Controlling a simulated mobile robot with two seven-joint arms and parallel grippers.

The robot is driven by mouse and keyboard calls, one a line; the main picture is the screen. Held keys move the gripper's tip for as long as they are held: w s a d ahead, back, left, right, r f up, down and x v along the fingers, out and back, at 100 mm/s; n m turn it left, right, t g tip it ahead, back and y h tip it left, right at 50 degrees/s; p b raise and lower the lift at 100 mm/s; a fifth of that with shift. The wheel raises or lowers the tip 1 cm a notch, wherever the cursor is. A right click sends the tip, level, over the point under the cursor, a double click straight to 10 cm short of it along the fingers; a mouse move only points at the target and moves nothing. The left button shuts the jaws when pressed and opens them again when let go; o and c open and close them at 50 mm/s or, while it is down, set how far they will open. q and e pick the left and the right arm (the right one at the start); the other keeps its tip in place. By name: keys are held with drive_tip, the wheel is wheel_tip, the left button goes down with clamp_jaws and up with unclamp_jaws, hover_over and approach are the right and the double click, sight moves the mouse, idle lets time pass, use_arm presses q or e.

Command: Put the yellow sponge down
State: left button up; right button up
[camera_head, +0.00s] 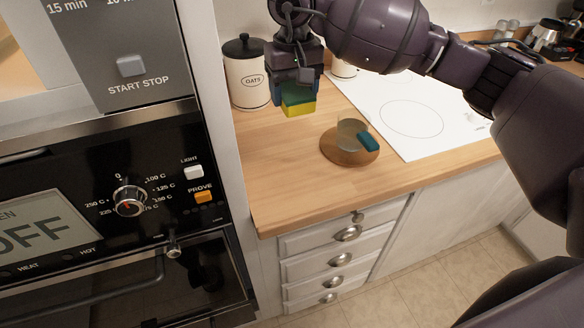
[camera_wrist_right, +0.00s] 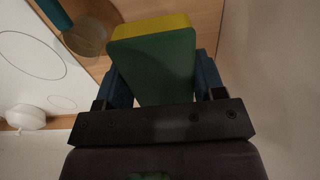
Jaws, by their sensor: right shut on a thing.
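The yellow sponge (camera_head: 298,104) has a green side and hangs in my right gripper (camera_head: 293,92), above the wooden worktop (camera_head: 285,160). My right gripper is shut on it, with a blue finger on each side. In the right wrist view the sponge's green face (camera_wrist_right: 155,65) and a yellow edge (camera_wrist_right: 150,25) fill the space between the fingers. How far the sponge is above the worktop is hard to tell. My left gripper is in neither view.
A round wooden board (camera_head: 338,153) with a glass (camera_head: 350,135) and a teal object (camera_head: 368,141) stands right of the sponge. An oats canister (camera_head: 246,75) stands behind left. A white hob (camera_head: 405,115) lies to the right. The worktop's front left is clear; an oven (camera_head: 110,220) borders it.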

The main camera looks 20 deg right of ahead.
drive_tip(key=shift+w+a+r, duration=0.1)
drive_tip(key=shift+w+r, duration=0.05)
drive_tip(key=shift+r, duration=0.1)
hover_over(292, 170)
wheel_tip(292, 170, down, 14)
drive_tip(key=shift+f+p, duration=0.15)
drive_tip(key=shift+p, duration=0.15)
drive_tip(key=shift+f, duration=0.75)
wheel_tip(292, 170, down, 4)
drive_tip(key=shift+r, duration=0.15)
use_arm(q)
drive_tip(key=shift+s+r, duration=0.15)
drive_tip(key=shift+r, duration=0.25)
use_arm(e)
drive_tip(key=shift+f, duration=0.2)
drive_tip(key=o, duration=0.9)
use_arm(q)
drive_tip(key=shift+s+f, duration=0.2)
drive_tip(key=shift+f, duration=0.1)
use_arm(e)
drive_tip(key=shift+o, duration=0.3)
